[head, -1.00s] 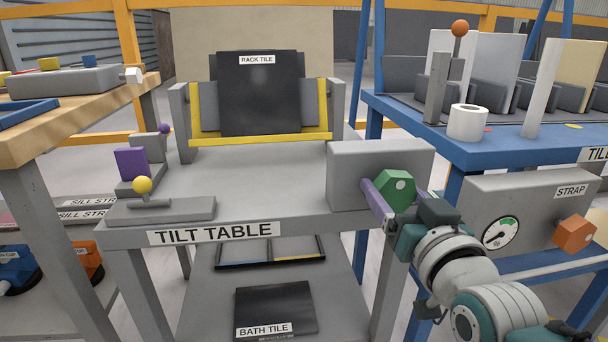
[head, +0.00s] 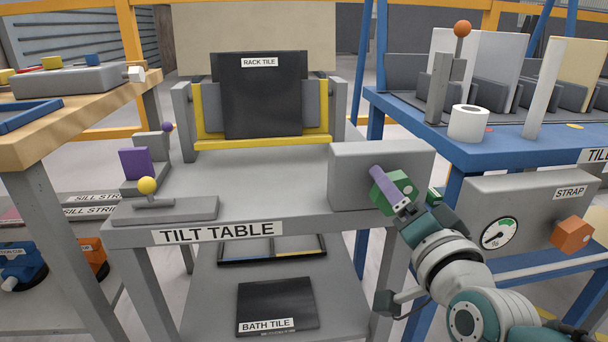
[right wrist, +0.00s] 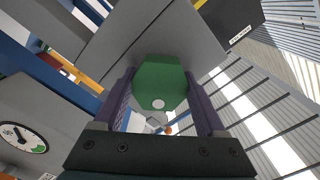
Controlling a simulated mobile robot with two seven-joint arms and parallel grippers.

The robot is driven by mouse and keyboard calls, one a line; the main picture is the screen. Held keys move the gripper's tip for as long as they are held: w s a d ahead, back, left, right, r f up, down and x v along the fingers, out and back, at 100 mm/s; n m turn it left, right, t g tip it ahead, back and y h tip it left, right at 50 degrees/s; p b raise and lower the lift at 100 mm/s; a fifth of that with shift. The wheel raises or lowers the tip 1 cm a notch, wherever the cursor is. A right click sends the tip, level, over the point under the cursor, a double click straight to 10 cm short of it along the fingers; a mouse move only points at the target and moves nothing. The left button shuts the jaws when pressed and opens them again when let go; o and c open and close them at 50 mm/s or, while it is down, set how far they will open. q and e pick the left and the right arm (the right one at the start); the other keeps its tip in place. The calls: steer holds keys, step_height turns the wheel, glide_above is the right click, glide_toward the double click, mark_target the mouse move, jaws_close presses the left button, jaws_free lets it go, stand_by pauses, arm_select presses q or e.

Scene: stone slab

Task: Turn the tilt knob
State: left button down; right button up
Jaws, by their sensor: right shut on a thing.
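The green tilt knob (head: 404,184) sits on the front of a grey box (head: 347,180) at the right end of the tilt table (head: 300,190). My right gripper (head: 393,189) is shut on this knob, one purple finger crossing it in the head view. In the right wrist view the knob (right wrist: 160,76) lies between both purple fingers, its white dot facing me. The black rack tile (head: 262,100) stands nearly upright in the yellow-edged cradle (head: 210,145) at the back of the table. My left gripper is not in view.
A yellow-ball lever (head: 147,186) and a purple block (head: 135,163) stand on the table's left. A blue bench (head: 500,146) is close on the right, with a gauge (head: 499,233) and orange knob (head: 573,235) below. The table's middle is clear.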

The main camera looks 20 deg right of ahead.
stand_by(0.5)
steer(key=o, duration=1.3)
steer(key=shift+s, duration=0.1)
steer(key=shift+s+a+p, duration=0.1)
steer(key=shift+s+p, duration=0.2)
steer(key=shift+s, duration=0.05)
steer(key=shift+p+v, duration=1.15)
steer(key=shift+v, duration=3.3)
